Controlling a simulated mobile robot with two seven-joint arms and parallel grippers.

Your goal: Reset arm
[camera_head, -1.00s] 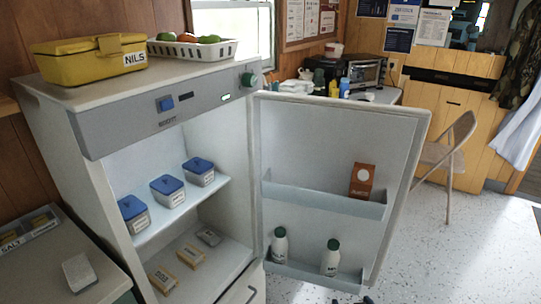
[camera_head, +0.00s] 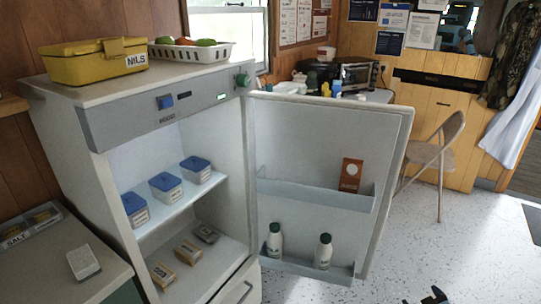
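Dark tips (camera_head: 434,296) show at the bottom edge of the head view, low on the right, over the speckled floor. They seem to be part of my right gripper. Most of it is cut off by the frame, so whether it is open or shut does not show. Nothing can be seen held there. My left gripper is out of view.
The fridge (camera_head: 160,104) stands open, its door (camera_head: 322,140) swung out to the right. Blue-lidded tubs (camera_head: 166,188) and small boxes (camera_head: 188,252) stand inside. Door shelves hold bottles (camera_head: 323,252) and a brown carton (camera_head: 350,174). A folding chair (camera_head: 436,155) stands right; the floor (camera_head: 455,245) before it is clear.

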